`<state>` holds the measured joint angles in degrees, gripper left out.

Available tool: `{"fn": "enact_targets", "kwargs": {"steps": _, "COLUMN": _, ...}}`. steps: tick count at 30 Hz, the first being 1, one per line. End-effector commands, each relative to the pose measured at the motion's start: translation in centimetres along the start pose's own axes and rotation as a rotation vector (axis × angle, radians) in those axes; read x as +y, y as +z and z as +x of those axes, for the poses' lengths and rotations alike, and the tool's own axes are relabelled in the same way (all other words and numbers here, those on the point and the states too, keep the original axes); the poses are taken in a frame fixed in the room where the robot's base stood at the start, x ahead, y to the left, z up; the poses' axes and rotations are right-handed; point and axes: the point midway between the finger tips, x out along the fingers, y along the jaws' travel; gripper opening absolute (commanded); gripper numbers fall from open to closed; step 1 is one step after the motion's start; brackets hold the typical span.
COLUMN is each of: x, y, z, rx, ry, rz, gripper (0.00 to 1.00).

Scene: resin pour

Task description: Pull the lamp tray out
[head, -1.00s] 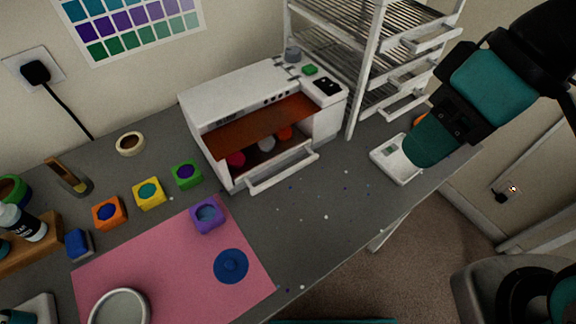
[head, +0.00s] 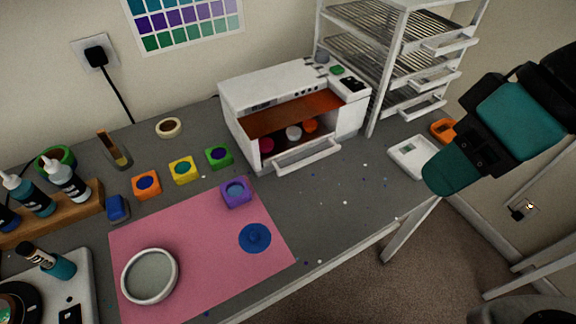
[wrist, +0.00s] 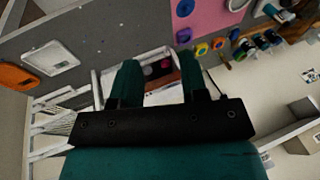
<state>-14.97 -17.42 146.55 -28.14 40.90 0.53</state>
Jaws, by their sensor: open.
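The lamp (head: 285,90) is a white box on the grey table against the wall, with an orange-brown opening at its front. The lamp tray sits in it, with its pale handle (head: 308,156) along the front edge. Red, white and orange round pieces show inside. My gripper (head: 450,172) is to the right of the lamp, over the table's right end, apart from the tray. In the wrist view my gripper (wrist: 160,80) has its two teal fingers apart with nothing held. The lamp shows beyond and between them, partly hidden.
A white wire-shelf rack (head: 400,75) stands right of the lamp. A white scale (head: 413,156) and an orange piece (head: 443,130) lie near my gripper. A pink mat (head: 195,255), a round dish and several coloured moulds are at the left. The table before the lamp is mostly clear.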

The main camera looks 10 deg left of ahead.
Motion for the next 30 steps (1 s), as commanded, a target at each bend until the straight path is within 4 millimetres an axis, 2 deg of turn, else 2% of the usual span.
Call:
{"fn": "enact_targets", "kwargs": {"steps": 5, "x": 1.1, "y": -1.8, "z": 5.6, "rx": 0.117, "ry": -0.081, "rz": 0.075, "gripper": 0.4}}
{"fn": "enact_targets", "kwargs": {"steps": 9, "x": 2.1, "y": -4.9, "z": 11.2, "rx": 0.286, "ry": -0.221, "rz": 0.203, "gripper": 0.4}}
{"fn": "enact_targets", "kwargs": {"steps": 15, "x": 4.1, "y": -9.4, "z": 16.8, "rx": 0.528, "ry": -0.482, "rz": 0.437, "gripper": 0.4}}
{"fn": "enact_targets", "kwargs": {"steps": 21, "x": 7.3, "y": -12.7, "z": 19.7, "rx": 0.722, "ry": -0.754, "rz": 0.682, "gripper": 0.4}}
{"fn": "enact_targets", "kwargs": {"steps": 25, "x": 9.2, "y": -13.8, "z": 20.2, "rx": 0.801, "ry": -0.886, "rz": 0.797, "gripper": 0.4}}
{"fn": "enact_targets", "kwargs": {"steps": 30, "x": 10.6, "y": -14.5, "z": 20.1, "rx": 0.85, "ry": -0.971, "rz": 0.87, "gripper": 0.4}}
